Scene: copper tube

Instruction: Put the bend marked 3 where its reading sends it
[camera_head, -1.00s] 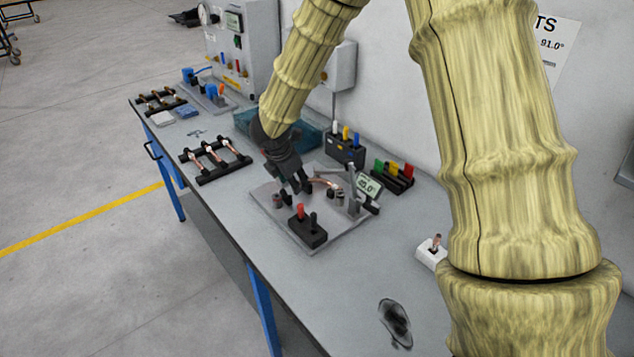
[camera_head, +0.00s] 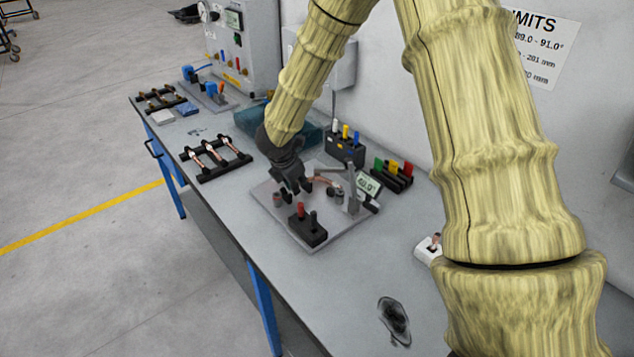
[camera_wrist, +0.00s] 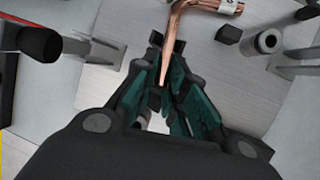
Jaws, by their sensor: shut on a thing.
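My gripper (camera_head: 297,188) is over the grey gauge plate (camera_head: 338,239) on the bench. In the wrist view my gripper (camera_wrist: 168,62) is shut on one leg of a copper bend (camera_wrist: 172,48). The other leg runs right and carries a white tag (camera_wrist: 228,6), cut off by the frame edge, so its mark cannot be read. The bend also shows in the head view (camera_head: 323,180), right of the fingers, among the gauge posts. I cannot tell whether it rests on them. The gauge display (camera_head: 368,184) is lit; its digits are too small to read surely.
A black block with red and black levers (camera_head: 307,232) stands in front of the gripper. Behind are a black holder with coloured pegs (camera_head: 345,149) and coloured blocks (camera_head: 394,173). A rack of copper bends (camera_head: 215,158) lies left. A limits sheet (camera_head: 541,45) hangs on the wall.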

